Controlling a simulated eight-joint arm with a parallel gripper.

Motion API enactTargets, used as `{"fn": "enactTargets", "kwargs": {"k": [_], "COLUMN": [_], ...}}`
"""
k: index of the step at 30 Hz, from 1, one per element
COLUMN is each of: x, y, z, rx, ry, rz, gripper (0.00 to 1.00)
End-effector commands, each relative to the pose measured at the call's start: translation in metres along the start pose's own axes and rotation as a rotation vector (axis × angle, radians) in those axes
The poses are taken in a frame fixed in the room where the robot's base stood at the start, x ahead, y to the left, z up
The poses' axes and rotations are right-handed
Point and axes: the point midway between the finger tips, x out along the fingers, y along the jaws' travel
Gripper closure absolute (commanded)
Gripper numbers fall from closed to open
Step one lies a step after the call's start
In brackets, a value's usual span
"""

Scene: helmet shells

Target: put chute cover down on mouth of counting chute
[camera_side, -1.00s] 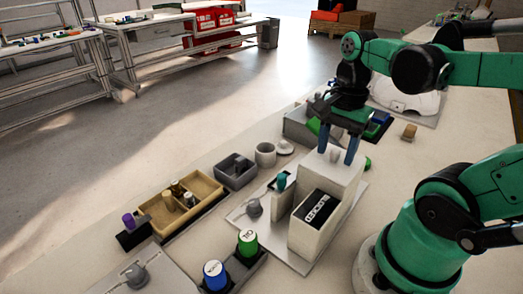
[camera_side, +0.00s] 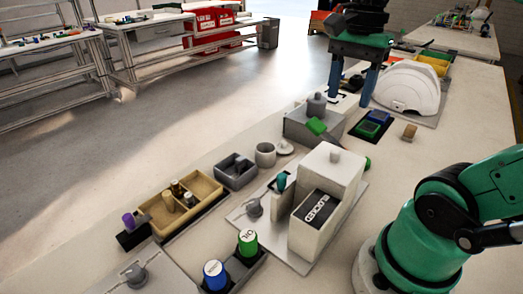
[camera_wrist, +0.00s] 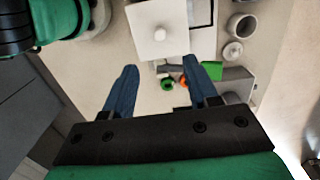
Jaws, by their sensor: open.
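The chute cover (camera_side: 336,160), a pale plate with a small round knob, sits on top of the tall rear part of the counting chute (camera_side: 322,235). It looks level, and the mouth beneath it is hidden. The chute's front carries a dark panel with white marks. In the wrist view the cover (camera_wrist: 150,47) shows from above, beyond my fingertips and apart from them. My gripper (camera_side: 351,97) is open and empty, raised above and behind the chute in the side view. Its blue fingers also show in the wrist view (camera_wrist: 158,72), with nothing between them.
A white helmet shell (camera_side: 408,88) stands at the back right. A grey box (camera_side: 305,128) with a green block (camera_side: 316,126) is behind the chute. A grey bin (camera_side: 235,171), a cup (camera_side: 265,154) and a tan tray (camera_side: 203,187) lie left. Blue and green canisters (camera_side: 247,243) stand in front.

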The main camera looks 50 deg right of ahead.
Motion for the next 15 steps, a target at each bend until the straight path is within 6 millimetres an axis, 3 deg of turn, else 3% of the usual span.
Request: {"fn": "enactTargets", "kwargs": {"k": [5, 8, 15], "x": [-0.013, -0.001, 0.071], "y": [-0.001, -0.013, -0.067], "z": [0.0, 0.004, 0.042], "rx": [-0.014, -0.17, -1.046], "ry": [0.003, 0.037, 0.302], "rz": [-0.005, -0.054, -0.316], "gripper": [0.47, 0.47, 0.47]}}
